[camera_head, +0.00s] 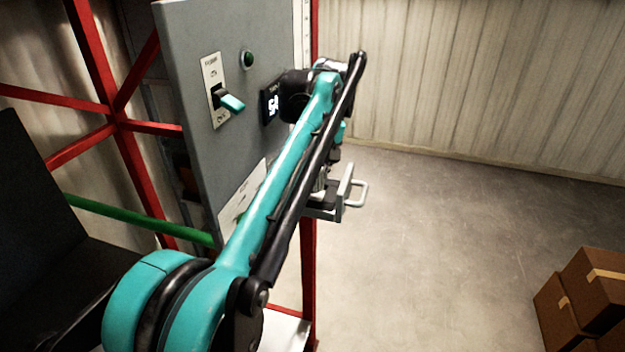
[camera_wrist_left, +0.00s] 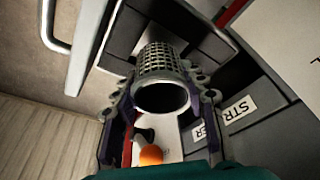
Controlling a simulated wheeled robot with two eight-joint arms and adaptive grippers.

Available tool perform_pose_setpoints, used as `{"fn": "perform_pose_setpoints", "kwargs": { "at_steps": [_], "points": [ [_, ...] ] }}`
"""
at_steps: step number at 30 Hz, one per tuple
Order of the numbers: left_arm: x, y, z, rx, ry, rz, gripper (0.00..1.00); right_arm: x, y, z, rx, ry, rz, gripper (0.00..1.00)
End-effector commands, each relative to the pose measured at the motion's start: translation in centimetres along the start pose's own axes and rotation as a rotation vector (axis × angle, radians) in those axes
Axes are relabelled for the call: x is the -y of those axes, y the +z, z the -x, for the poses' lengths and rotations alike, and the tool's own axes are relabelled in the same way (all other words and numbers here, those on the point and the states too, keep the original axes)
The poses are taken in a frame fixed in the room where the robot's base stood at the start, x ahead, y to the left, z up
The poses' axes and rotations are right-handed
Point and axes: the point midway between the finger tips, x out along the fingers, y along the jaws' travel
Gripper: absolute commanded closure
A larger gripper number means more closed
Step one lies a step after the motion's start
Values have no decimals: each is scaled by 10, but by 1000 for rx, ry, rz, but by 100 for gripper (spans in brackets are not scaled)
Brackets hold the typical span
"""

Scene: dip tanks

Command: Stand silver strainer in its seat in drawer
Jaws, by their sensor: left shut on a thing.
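The silver strainer (camera_wrist_left: 162,62), a perforated metal cylinder with a dark round open end, is between the fingers of my left gripper (camera_wrist_left: 162,96) in the left wrist view. The gripper is shut on it. The open drawer (camera_wrist_left: 86,45) lies behind the strainer, with a pale front and dark grey inside. Its seat is not clearly visible, and I cannot tell whether the strainer touches the drawer. In the head view the drawer (camera_head: 345,186) sticks out from the cabinet, partly behind my left arm; the strainer is hidden there. My right gripper is not in view.
An orange ball-shaped thing (camera_wrist_left: 151,155) lies below the strainer. Cardboard boxes (camera_head: 596,290) stand right; the floor between is clear.

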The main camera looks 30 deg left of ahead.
Motion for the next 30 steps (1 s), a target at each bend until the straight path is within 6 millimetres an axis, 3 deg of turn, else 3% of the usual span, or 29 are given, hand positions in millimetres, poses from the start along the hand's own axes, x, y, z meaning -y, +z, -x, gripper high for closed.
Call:
{"fn": "perform_pose_setpoints", "kwargs": {
  "at_steps": [6, 16, 17, 19, 30],
  "points": [
    [0, 7, -23, 0, 0, 0, 87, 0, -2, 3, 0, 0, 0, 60],
    [0, 7, -27, 0, 0, 0, 87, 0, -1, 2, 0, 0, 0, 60],
    [0, 8, -27, 0, 0, 0, 55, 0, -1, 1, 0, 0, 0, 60],
    [0, 7, -26, 0, 0, 0, 37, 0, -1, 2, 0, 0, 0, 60],
    [0, 6, -22, 0, 0, 0, 37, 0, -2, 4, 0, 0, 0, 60]
  ]
}}
